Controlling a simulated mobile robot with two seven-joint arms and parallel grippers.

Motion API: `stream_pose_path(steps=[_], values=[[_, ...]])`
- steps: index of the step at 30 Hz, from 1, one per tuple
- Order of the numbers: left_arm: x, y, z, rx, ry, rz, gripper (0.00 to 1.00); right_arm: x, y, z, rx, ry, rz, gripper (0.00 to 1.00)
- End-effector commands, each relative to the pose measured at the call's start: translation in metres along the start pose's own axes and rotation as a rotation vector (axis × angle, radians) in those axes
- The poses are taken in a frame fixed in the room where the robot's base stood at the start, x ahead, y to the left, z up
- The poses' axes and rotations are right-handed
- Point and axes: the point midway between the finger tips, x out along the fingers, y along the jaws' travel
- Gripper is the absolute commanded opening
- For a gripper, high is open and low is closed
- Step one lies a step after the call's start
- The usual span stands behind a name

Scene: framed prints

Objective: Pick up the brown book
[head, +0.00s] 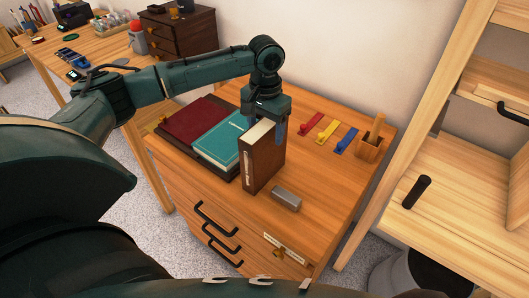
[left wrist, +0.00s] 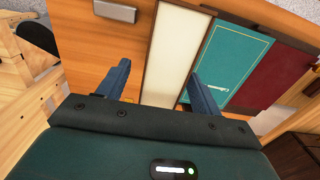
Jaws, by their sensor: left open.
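The brown book (head: 262,158) stands upright on the wooden cabinet top, spine facing the front, cream page edges on top. My left gripper (head: 266,128) points down over its upper edge. In the left wrist view the book's cream page block (left wrist: 176,55) lies between the two blue fingers of my left gripper (left wrist: 156,85), which are open. A gap shows between the left finger and the book; the right finger is close to the book's other side. I cannot tell whether it touches. My right gripper is not in view.
A teal book (head: 218,138) and a dark red book (head: 190,120) lie in a dark tray left of the brown book. A grey block (head: 286,199) sits in front.

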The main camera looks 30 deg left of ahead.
Motion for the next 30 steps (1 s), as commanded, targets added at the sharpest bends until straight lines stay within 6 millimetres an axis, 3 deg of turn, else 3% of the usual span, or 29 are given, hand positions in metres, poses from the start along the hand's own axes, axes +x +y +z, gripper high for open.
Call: stream_pose_path(steps=[6,15,30], values=[[0.03,-0.003,0.001,-0.001,0.0,-0.001,0.65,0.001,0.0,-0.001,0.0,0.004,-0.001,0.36],[0.033,-0.003,0.001,0.0,0.001,-0.001,0.65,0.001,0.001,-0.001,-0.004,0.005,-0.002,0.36],[0.033,-0.002,0.001,0.0,0.001,0.0,0.24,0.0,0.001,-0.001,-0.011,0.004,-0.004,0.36]])
